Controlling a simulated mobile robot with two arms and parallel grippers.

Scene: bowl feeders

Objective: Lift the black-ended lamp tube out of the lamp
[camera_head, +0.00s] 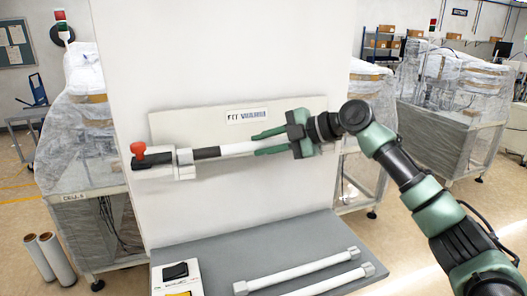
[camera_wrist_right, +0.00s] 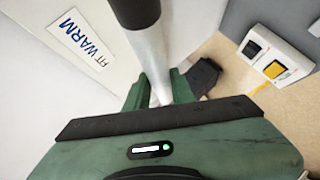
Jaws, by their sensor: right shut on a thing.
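The black-ended lamp tube (camera_head: 238,149) lies nearly level in front of the lamp (camera_head: 170,124), a pale panel with a label on a white board. Its black end meets or sits close to the left holder (camera_head: 185,163); I cannot tell if it is seated. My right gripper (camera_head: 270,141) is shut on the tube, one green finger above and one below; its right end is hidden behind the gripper. In the right wrist view the tube (camera_wrist_right: 151,62) runs between the fingers (camera_wrist_right: 158,90), black part at the top. My left gripper is not in view.
A red knob (camera_head: 138,149) sticks up left of the holder. Below, a grey shelf (camera_head: 222,262) carries two white tubes (camera_head: 300,270) and a switch box (camera_head: 176,280). Wrapped machines (camera_head: 85,150) stand behind on both sides. The space in front of the board looks clear.

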